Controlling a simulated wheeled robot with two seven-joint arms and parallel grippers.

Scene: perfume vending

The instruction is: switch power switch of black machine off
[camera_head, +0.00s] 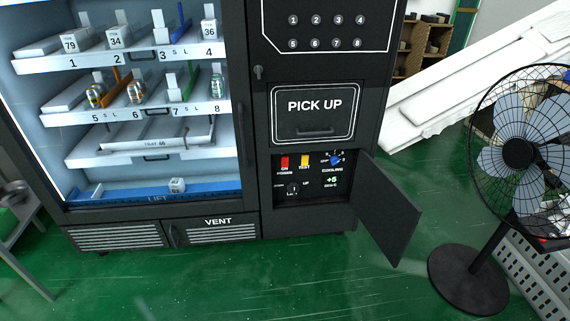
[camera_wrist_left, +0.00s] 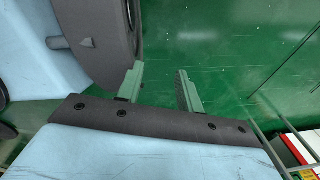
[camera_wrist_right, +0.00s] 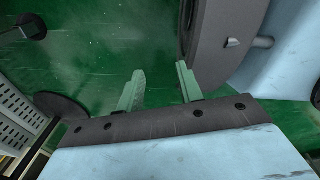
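The black machine (camera_head: 254,135) stands upright at the back, with a lit display window on its left. Below the pick-up hatch (camera_head: 312,112), a small control compartment is open, its door (camera_head: 389,208) swung out to the right. Inside are a red power switch (camera_head: 285,163), a yellow switch (camera_head: 305,160), a blue cooling knob (camera_head: 335,161) and a black knob (camera_head: 293,188). Whether the power switch is on or off is too small to tell. My left gripper (camera_wrist_left: 160,86) is open and empty over the green floor. My right gripper (camera_wrist_right: 159,85) is open and empty too. Neither shows in the head view.
A black pedestal fan (camera_head: 518,153) stands at the right, its round base (camera_head: 468,280) on the floor. A white slanted panel (camera_head: 440,95) lies behind it. A grey metal stand (camera_head: 22,240) is at the left edge. The green floor before the machine is clear.

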